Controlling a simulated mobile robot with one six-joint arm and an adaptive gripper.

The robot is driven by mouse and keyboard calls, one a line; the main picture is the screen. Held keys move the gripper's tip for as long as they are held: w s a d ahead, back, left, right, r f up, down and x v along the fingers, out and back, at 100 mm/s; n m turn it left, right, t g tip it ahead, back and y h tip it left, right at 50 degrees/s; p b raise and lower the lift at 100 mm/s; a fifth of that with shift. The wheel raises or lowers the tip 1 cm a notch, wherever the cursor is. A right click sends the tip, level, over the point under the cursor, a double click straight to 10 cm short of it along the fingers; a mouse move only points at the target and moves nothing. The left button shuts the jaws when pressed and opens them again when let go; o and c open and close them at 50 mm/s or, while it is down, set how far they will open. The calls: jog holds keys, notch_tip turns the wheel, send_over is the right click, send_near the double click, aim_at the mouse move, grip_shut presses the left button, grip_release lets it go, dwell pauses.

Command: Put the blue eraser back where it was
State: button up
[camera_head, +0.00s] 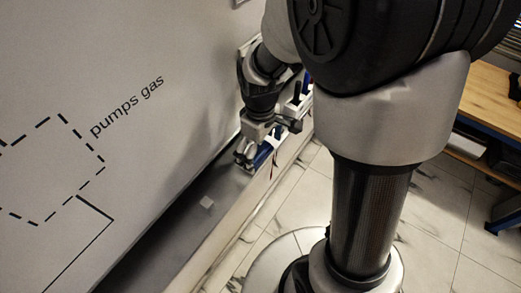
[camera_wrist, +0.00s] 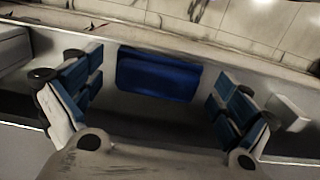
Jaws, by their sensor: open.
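The blue eraser (camera_wrist: 158,76) lies in the dark tray (camera_wrist: 135,106) along the foot of the whiteboard, in the wrist view. My gripper (camera_wrist: 157,84) is open, with one blue-padded finger to the left of the eraser and one to the right. Gaps show between the eraser and both fingers. In the head view my gripper (camera_head: 265,143) is low over the tray (camera_head: 178,213), close to the whiteboard (camera_head: 110,130). Blue patches show around it there, but I cannot tell eraser from finger pads.
In the wrist view a grey block (camera_wrist: 14,46) is at the left and a pale block (camera_wrist: 289,113) close beside the right finger. A pale rim (camera_head: 243,215) edges the tray. A wooden bench (camera_head: 492,98) stands right.

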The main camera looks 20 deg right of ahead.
aim_at(260, 153)
notch_tip(260, 153, up, 10)
jog(key=p, duration=0.2)
jog(key=s+r+m+t, duration=0.2)
jog(key=s+r+m, duration=0.1)
jog(key=s, duration=0.4)
jog(key=s+r+m+t, duration=0.2)
jog(key=s+r+m, duration=0.2)
jog(key=s+r, duration=0.2)
jog(key=shift+s+r+t, duration=0.3)
jog(key=shift+s, duration=0.7)
